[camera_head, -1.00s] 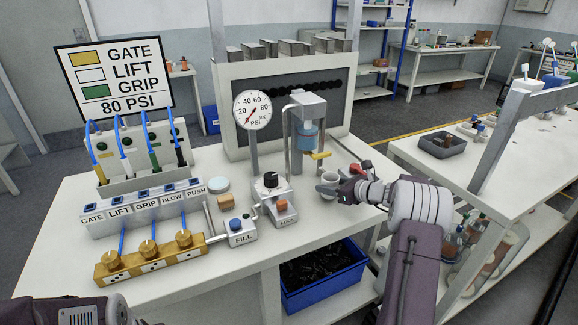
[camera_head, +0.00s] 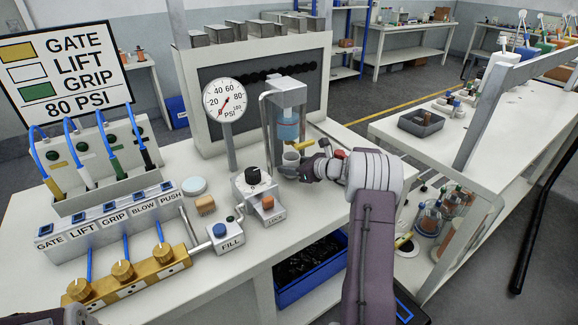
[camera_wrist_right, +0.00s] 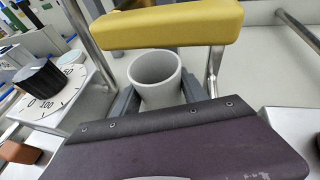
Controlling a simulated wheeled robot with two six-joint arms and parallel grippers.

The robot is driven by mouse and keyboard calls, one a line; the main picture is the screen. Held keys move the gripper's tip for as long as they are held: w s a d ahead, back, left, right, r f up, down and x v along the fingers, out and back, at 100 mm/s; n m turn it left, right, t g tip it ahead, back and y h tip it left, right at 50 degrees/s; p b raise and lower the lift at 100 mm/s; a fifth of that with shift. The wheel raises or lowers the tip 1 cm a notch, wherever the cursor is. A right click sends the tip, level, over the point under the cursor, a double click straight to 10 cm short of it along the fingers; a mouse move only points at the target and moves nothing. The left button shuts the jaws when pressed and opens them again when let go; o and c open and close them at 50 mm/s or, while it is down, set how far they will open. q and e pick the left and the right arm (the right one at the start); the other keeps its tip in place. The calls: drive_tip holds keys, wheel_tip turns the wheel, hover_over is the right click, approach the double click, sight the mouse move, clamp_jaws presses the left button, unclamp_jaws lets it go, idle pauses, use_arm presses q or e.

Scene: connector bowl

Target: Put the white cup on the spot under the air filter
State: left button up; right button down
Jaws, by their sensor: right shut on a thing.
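The white cup (camera_head: 291,158) is upright in my right gripper (camera_head: 296,171), just in front of the air filter (camera_head: 288,122). The filter has a clear blue bowl and hangs in a grey metal stand, with a yellow lever (camera_head: 304,143) at its lower right. In the right wrist view the cup (camera_wrist_right: 156,80) sits between the dark fingers, mouth up and empty inside. The yellow lever (camera_wrist_right: 170,24) crosses just beyond and above it. The spot under the filter is hidden, and I cannot tell whether the cup touches the table. My left gripper is not visible.
A pressure gauge (camera_head: 225,100), a black-knobbed regulator (camera_head: 254,177) and the FILL block (camera_head: 226,235) stand left of the cup. A red-handled part is close to my right gripper. A blue bin (camera_head: 310,270) is below the table (camera_head: 150,222).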

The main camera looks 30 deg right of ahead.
drive_tip(key=shift+w+a+f, duration=0.1)
drive_tip(key=shift+w+f, duration=0.1)
drive_tip(key=shift+f, duration=0.2)
drive_tip(key=c, duration=0.6)
unclamp_jaws()
drive_tip(key=shift+w+a+f, duration=0.15)
drive_tip(key=shift+w+f, duration=0.05)
drive_tip(key=shift+w, duration=0.2)
drive_tip(key=shift+s+r, duration=0.2)
drive_tip(key=shift+s, duration=0.1)
drive_tip(key=shift+w+r, duration=0.1)
drive_tip(key=shift+r, duration=0.2)
drive_tip(key=p+v, duration=0.1)
drive_tip(key=v, duration=1.1)
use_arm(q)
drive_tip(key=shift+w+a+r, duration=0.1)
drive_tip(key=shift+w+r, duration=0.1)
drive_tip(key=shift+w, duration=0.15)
use_arm(e)
drive_tip(key=shift+f, duration=0.1)
